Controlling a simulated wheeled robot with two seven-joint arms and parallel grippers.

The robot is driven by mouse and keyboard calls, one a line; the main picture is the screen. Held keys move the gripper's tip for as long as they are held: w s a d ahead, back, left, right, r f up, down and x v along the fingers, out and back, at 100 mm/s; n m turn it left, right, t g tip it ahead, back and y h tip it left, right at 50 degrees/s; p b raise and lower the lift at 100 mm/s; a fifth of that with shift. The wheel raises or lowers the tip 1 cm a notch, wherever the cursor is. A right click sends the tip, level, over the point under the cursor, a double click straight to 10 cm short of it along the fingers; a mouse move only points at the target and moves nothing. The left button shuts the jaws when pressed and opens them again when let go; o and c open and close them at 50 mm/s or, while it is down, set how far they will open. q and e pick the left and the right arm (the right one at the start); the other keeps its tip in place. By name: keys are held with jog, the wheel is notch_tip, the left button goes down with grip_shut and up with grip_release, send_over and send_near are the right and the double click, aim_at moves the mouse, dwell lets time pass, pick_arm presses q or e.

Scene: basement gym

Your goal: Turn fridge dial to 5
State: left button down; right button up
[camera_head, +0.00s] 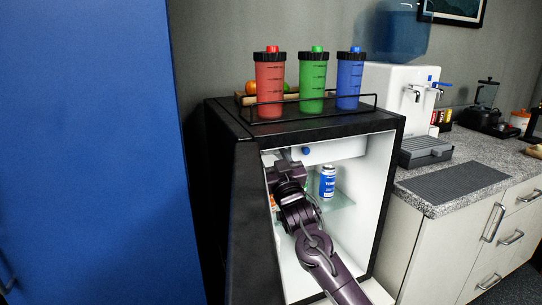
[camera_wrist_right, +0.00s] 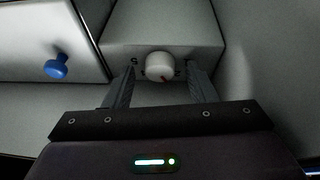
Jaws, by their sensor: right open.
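The small black fridge (camera_head: 245,200) stands with its door open to the left. In the right wrist view the dial (camera_wrist_right: 159,66) is a round white knob with a small red mark at its lower right, on a white housing (camera_wrist_right: 190,32). My right gripper (camera_wrist_right: 161,80) is open, with one finger on each side of the dial; I cannot tell whether they touch it. In the head view my right arm (camera_head: 313,245) reaches into the fridge, and the gripper and dial are largely hidden. A marking shows left of the dial, too small to read surely. My left gripper is not in view.
A blue knob (camera_wrist_right: 56,66) sits on a white panel left of the dial. A blue and white can (camera_head: 327,183) stands on the glass shelf, close right of my arm. Red (camera_head: 270,85), green (camera_head: 312,85) and blue (camera_head: 350,80) shakers stand on the fridge.

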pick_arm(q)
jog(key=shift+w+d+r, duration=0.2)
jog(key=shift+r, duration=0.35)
pick_arm(e)
jog(key=v, duration=0.8)
